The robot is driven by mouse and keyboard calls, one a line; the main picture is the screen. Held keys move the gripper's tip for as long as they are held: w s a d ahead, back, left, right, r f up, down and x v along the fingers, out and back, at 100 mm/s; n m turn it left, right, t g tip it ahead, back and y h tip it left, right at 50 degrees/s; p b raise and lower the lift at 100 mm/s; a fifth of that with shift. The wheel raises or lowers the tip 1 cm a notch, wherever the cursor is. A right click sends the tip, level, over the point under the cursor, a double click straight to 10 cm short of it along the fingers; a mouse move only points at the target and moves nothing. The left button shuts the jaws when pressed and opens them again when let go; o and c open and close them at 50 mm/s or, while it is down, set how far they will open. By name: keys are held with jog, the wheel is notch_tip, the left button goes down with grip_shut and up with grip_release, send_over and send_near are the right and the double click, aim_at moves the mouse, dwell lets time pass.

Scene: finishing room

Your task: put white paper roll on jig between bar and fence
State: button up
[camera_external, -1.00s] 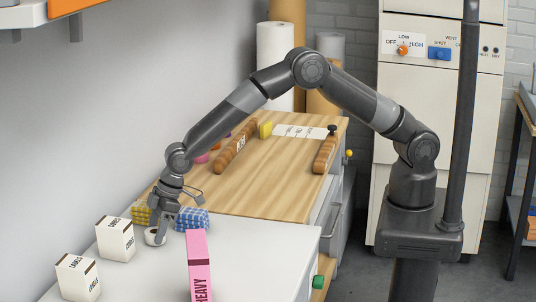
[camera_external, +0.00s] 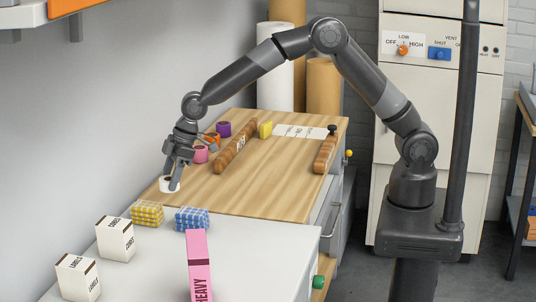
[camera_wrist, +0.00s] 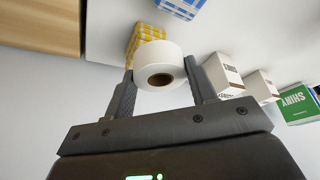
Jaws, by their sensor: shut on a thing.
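My gripper (camera_external: 173,170) is shut on the white paper roll (camera_external: 165,185), at the near left corner of the wooden worktop (camera_external: 270,190). In the wrist view the white paper roll (camera_wrist: 158,53) sits between my two fingers, its dark core facing the camera. I cannot tell how high it is above the wood. A brown ridged wooden piece with lettering (camera_external: 236,147) lies across the worktop, right of and beyond the roll. A second ridged piece (camera_external: 325,155) lies near the right edge. I cannot tell which is the bar or the fence.
Purple (camera_external: 223,129), orange (camera_external: 212,139) and pink (camera_external: 200,154) rolls stand behind my gripper. A yellow block (camera_external: 265,129) and printed sheet (camera_external: 300,131) lie farther back. Yellow (camera_external: 147,213) and blue (camera_external: 192,218) checked bundles, white boxes (camera_external: 115,240) and a pink box (camera_external: 198,265) are nearer.

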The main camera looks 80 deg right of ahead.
jog(key=s+d+r+m+t+h, duration=0.1)
jog(key=s+d+m, duration=0.15)
jog(key=d, duration=1.65)
jog(key=s+d+m+h, duration=0.1)
jog(key=d+m, duration=0.2)
jog(key=d, duration=1.6)
jog(key=s+d+m+h, duration=0.3)
jog(key=s+d+m, duration=0.4)
jog(key=s+d, duration=2.05)
jog(key=w+a+f, duration=0.2)
jog(key=w, duration=0.1)
jog(key=w+a+f, duration=0.1)
jog(key=w+f, duration=0.2)
jog(key=w+a+f, duration=0.2)
jog(key=w, duration=0.1)
jog(key=shift+w+a+f, duration=0.3)
jog(key=shift+w, duration=0.05)
jog(key=shift+f, duration=2)
